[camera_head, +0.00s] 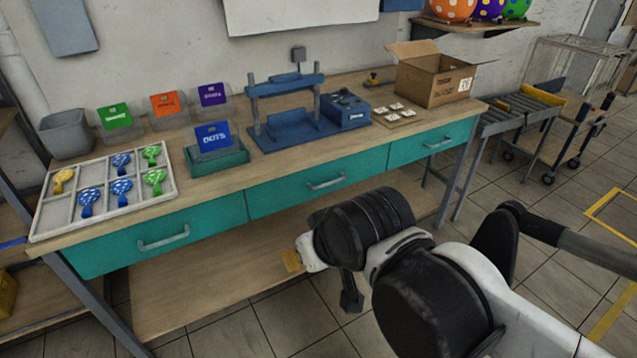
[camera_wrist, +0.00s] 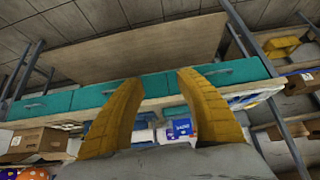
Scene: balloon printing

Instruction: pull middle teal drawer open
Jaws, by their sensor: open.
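The middle teal drawer (camera_head: 290,192) is flush with the workbench front, between two other teal drawers, and looks shut. My gripper (camera_head: 292,261) is below and a little left of that handle in the head view, mostly hidden by my wrist. In the wrist view, which looks upside down, my gripper (camera_wrist: 158,78) has its two yellow fingers spread with nothing between them. The drawer fronts cross behind the fingers there, and the middle drawer (camera_wrist: 152,86) is partly covered by them. I see no contact with the handle.
The left drawer (camera_head: 120,250) and right drawer (camera_head: 405,152) also look shut. A balloon tray (camera_head: 104,225), a blue press (camera_head: 290,132) and a cardboard box (camera_head: 425,82) stand on the bench. A wooden lower shelf (camera_head: 200,292) lies beneath. Floor in front is open.

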